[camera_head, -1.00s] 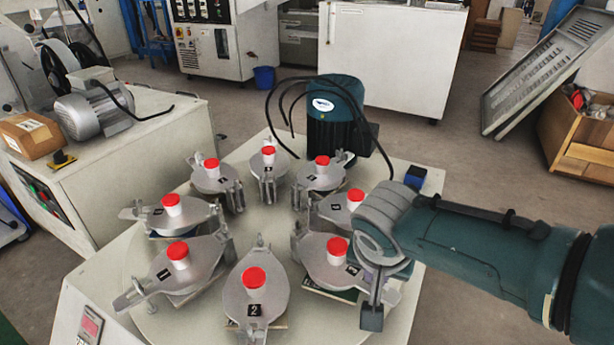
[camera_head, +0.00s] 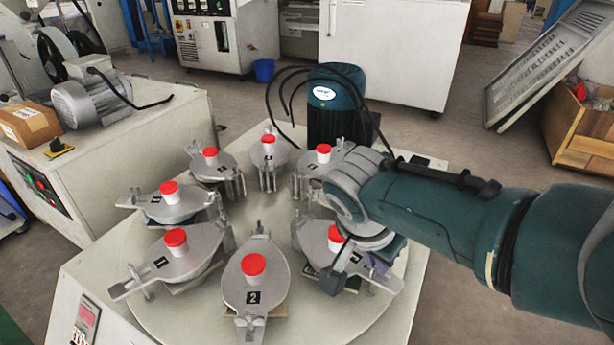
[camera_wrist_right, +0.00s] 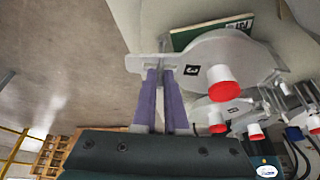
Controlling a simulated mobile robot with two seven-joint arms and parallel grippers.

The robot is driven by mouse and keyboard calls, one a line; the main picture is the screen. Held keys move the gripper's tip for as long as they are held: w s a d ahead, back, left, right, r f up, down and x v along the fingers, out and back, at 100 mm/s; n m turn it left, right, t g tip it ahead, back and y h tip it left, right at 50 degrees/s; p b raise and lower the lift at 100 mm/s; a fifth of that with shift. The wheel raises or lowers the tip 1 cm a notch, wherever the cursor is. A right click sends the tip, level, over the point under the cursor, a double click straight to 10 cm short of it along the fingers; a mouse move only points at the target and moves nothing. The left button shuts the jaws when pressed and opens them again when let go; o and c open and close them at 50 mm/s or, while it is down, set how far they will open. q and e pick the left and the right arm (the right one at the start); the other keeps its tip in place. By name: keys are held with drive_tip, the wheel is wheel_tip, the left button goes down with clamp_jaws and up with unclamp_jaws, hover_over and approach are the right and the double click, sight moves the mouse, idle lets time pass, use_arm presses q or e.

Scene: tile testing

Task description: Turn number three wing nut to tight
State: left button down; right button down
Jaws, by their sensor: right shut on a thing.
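The number three clamp lid (camera_head: 311,240) is a grey metal plate with a red-topped white knob (camera_head: 335,234), at the right front of the round table. In the right wrist view its number label (camera_wrist_right: 193,70) shows beside the wing nut (camera_wrist_right: 166,66) at the plate's outer end. My right gripper (camera_head: 378,262) is at that outer end, partly covered by my own wrist in the head view. In the wrist view its two purple fingers (camera_wrist_right: 167,82) stand on either side of the wing nut and are shut on it. My left gripper is out of view.
Several similar clamp lids with red-topped knobs ring the round table (camera_head: 245,215), including number two (camera_head: 250,285) close to the left. A dark motor (camera_head: 333,110) with cables stands behind. A green block (camera_wrist_right: 205,35) lies under the number three lid in the wrist view.

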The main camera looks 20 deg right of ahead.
drive_tip(key=c, duration=1)
unclamp_jaws()
drive_tip(key=shift+o, duration=0.2)
drive_tip(key=p+v, duration=0.8)
drive_tip(key=v, duration=0.2)
